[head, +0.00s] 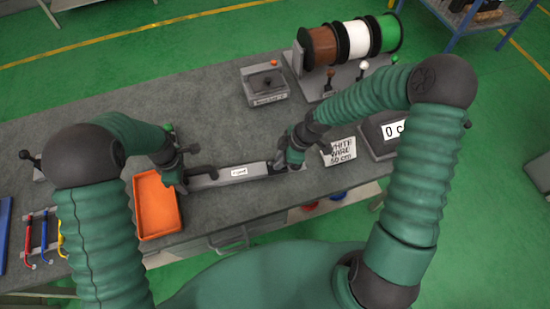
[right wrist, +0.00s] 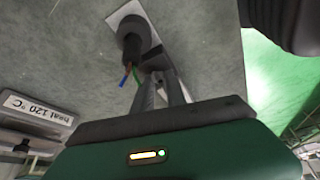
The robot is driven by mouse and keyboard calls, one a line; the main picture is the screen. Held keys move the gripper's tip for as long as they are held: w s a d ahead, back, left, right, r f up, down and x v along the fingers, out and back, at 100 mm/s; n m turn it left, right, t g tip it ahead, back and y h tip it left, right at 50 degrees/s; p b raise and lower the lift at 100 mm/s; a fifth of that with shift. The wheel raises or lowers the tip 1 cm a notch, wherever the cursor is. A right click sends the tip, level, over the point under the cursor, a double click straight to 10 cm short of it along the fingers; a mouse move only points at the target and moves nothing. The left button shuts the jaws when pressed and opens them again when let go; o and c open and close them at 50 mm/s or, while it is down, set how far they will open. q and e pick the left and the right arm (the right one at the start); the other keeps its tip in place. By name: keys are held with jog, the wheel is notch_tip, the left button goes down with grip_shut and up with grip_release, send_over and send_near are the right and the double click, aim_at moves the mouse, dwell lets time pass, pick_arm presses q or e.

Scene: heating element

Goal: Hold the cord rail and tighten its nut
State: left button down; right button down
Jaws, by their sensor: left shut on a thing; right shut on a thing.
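The cord rail (head: 238,173) is a long grey bar with a small white label, lying along the front of the bench. My left gripper (head: 178,178) is shut at its left end; my arm partly hides the grip. My right gripper (head: 283,163) is at its right end, pointing down. In the right wrist view the fingers (right wrist: 158,82) are shut on a small dark piece that looks like the nut, mostly hidden between them. Beside them a dark cable end (right wrist: 131,48) shows blue and green wires, over a pale plate (right wrist: 122,14).
An orange tray (head: 157,222) lies left of the rail. Brown, white and green wire spools (head: 352,42) stand at the back, with a small grey device (head: 265,90) left of them. A white-wire sign (head: 338,153) and a display box (head: 385,132) stand right.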

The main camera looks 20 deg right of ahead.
jog(key=m, duration=0.2)
jog(key=m+t+h, duration=0.1)
jog(key=m, duration=0.1)
jog(key=shift+s+a+t, duration=0.1)
jog(key=shift+a+t, duration=0.1)
jog(key=shift+t, duration=0.1)
jog(key=m, duration=0.2)
jog(key=m+t+h, duration=0.1)
jog(key=m, duration=0.2)
jog(key=shift+a+r, duration=0.1)
jog(key=shift+a, duration=0.1)
jog(key=m+h, duration=0.2)
jog(key=m, duration=0.2)
jog(key=shift+s+a, duration=0.1)
jog(key=shift+a, duration=0.05)
jog(key=shift+m+h, duration=0.6)
jog(key=shift+m, duration=0.9)
jog(key=c, duration=1.3)
grip_release()
jog(key=shift+c, duration=0.2)
